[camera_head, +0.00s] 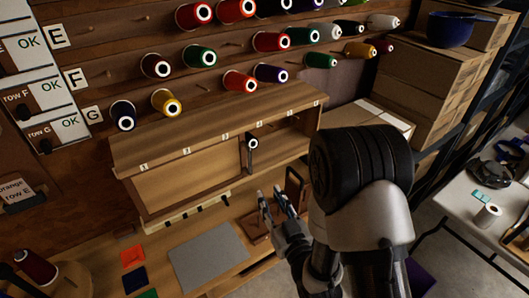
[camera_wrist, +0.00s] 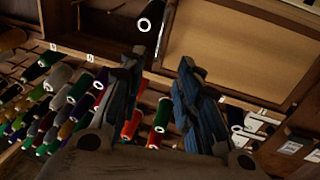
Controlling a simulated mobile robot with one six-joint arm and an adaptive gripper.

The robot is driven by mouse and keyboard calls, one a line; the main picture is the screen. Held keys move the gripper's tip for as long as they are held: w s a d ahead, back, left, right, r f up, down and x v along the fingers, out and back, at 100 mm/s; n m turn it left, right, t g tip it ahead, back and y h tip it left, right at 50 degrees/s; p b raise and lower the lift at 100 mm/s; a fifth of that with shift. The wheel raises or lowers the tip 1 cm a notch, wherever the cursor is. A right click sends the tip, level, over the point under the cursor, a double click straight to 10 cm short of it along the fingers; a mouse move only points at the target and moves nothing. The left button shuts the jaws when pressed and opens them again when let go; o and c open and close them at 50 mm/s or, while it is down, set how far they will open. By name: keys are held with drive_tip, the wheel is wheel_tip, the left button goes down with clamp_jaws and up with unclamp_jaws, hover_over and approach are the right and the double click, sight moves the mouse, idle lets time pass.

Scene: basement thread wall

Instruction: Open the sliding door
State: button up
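The sliding door (camera_head: 190,178) is a wooden panel across the left part of a low wall cabinet (camera_head: 215,130). It also shows in the wrist view (camera_wrist: 240,50), which sees the scene turned over. The cabinet's right part shows an open space (camera_head: 285,135). My gripper (camera_head: 271,195) is open and empty, below the handle and apart from it. Both fingers show in the wrist view (camera_wrist: 162,58).
Thread spools (camera_head: 200,55) fill the wall above the cabinet. A bench with a grey mat (camera_head: 208,258) and coloured patches lies below. A cardboard box (camera_head: 375,115) and shelving stand at the right. A white table (camera_head: 465,205) is at the far right.

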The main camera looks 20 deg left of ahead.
sight(250, 162)
drive_tip(key=b+x, duration=0.1)
drive_tip(key=x, duration=1.6)
drive_tip(key=shift+s+a+r, duration=0.1)
drive_tip(key=shift+c, duration=0.3)
clamp_jaws()
